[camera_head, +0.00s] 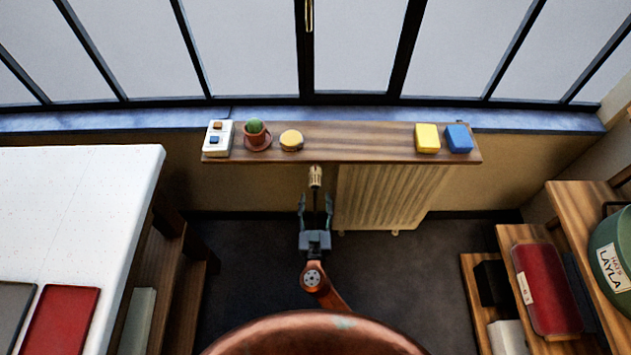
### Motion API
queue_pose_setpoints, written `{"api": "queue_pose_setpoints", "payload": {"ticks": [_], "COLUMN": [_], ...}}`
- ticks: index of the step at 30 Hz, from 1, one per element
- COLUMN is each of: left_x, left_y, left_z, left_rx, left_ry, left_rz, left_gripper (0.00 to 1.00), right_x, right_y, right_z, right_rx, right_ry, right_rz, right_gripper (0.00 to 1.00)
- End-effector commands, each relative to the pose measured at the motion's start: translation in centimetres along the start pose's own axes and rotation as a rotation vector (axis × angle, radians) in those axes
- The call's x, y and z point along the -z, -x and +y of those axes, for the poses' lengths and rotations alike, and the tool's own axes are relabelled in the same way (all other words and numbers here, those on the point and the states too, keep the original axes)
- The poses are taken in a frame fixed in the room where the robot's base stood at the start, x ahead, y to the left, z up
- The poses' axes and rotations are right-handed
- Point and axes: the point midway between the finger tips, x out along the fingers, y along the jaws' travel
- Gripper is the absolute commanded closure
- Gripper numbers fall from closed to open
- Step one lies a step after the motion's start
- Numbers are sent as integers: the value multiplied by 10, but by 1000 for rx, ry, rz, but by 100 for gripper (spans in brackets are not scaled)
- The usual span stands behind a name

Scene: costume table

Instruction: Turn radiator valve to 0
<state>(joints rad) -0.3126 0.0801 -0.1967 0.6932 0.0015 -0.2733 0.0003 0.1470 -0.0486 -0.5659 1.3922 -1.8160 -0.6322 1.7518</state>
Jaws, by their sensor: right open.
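The radiator (385,198) is a cream ribbed panel under a wooden shelf, below the window. Its valve (316,177) is a small pale knob at the radiator's upper left, just under the shelf edge. The number on the valve is too small to read. My right gripper (316,202) is open, with its two fingers pointing up toward the valve from just below it. I see nothing between the fingers, and whether they touch the valve cannot be told. My left gripper is not in view.
The wooden shelf (350,145) overhangs the valve and holds a white switch box (217,138), a potted cactus (256,134), a round yellow item (291,140), and yellow (427,137) and blue (459,138) blocks. A white table (80,215) stands left; wooden shelving (577,200) stands right. The floor between is clear.

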Motion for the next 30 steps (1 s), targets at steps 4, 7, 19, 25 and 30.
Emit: {"api": "queue_pose_setpoints", "payload": {"ticks": [4, 7, 19, 25, 30], "left_x": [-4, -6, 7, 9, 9], "left_y": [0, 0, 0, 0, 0], "left_z": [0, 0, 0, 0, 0], "left_rx": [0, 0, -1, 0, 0], "left_ry": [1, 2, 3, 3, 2], "left_rz": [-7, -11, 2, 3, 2], "left_gripper": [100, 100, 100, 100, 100], "right_x": [8, 8, 6, 6, 6], "right_y": [-15, -31, -75, -77, -77], "right_z": [-2, -1, -1, -1, -1], "right_rx": [0, 0, 1, 1, 1], "right_ry": [-6, -5, -5, -5, -5], "right_rz": [18, 17, 12, 12, 12], "right_gripper": [51, 51, 51, 51, 57]}}
